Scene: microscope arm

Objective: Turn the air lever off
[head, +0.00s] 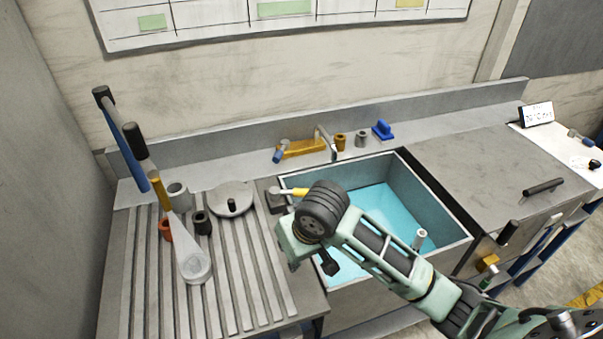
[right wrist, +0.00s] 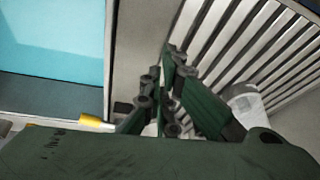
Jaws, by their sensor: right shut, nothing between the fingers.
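A lever with a yellow grip (head: 293,192) sits on a small dark block at the sink's left rim. I cannot tell for certain whether it is the air lever. Its yellow end also shows at the lower left of the right wrist view (right wrist: 95,122). My right gripper (right wrist: 168,62) is shut and empty, its dark green fingers together over the strip between sink and ribbed drainboard. In the head view my right wrist hangs just in front of the yellow lever and mostly hides the fingers. No contact with the lever shows. My left gripper is out of view.
The sink (head: 440,243) holds blue water. A brass tap with a blue handle (head: 278,157) is behind it. A long-handled press (head: 193,262), small cups and a round lid (head: 231,197) stand on the drainboard (head: 130,275). The counter at right (head: 470,165) is mostly clear.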

